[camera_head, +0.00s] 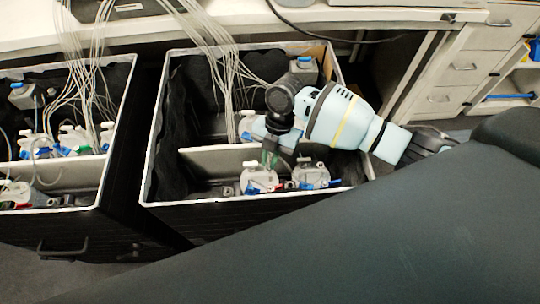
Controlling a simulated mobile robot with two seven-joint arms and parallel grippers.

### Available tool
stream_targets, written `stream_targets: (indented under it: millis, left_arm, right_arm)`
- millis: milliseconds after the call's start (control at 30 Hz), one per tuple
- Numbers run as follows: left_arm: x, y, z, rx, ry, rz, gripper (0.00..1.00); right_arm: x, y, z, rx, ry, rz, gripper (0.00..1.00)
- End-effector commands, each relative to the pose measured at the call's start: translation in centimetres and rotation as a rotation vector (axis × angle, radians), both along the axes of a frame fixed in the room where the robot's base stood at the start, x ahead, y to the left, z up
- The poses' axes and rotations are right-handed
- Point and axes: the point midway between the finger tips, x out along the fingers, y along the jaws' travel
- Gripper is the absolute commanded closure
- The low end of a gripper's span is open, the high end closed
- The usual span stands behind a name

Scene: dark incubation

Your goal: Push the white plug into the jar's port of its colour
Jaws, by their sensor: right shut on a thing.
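My right gripper (270,155) reaches from the right into the right-hand open drawer and points down, shut, just above the front compartment. The white plug in its jaws is too small to make out. Below the fingertips stands a pale jar (260,180) with a white top and blue parts. Beside it on the right is a second pale jar (311,175), with blue and red parts low at its sides. The ports and their colours are too small to tell apart. My left gripper is not in view.
The drawer (215,202) has a pale rim and a divider (205,160). Thin clear tubes (224,70) hang into its rear part. A left-hand drawer (98,190) holds several jars and tubes. A white worktop (150,33) runs behind. The front compartment's left end is clear.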

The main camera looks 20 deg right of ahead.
Motion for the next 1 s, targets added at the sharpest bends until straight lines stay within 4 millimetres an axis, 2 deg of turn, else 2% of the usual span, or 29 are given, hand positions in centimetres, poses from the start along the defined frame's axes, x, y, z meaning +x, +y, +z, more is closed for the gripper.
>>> stream_targets:
  millis: [667,700,867,900,1000]
  left_arm:
    - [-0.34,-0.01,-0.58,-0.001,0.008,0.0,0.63]
    - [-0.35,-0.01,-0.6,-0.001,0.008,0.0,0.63]
    - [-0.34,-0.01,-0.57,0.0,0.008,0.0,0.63]
    - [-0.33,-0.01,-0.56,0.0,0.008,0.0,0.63]
    - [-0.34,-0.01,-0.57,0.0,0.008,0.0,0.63]
  right_arm:
    - [0.0,0.01,-0.9,0.0,0.0,0.0,1.0]
    - [0.0,0.01,-0.93,0.0,0.0,0.0,0.87]
    - [0.01,0.02,-0.88,0.0,0.0,0.0,0.66]
    - [0.01,0.02,-0.88,0.0,0.0,0.0,0.63]
    - [0.01,0.04,-0.88,0.001,-0.001,0.0,0.63]
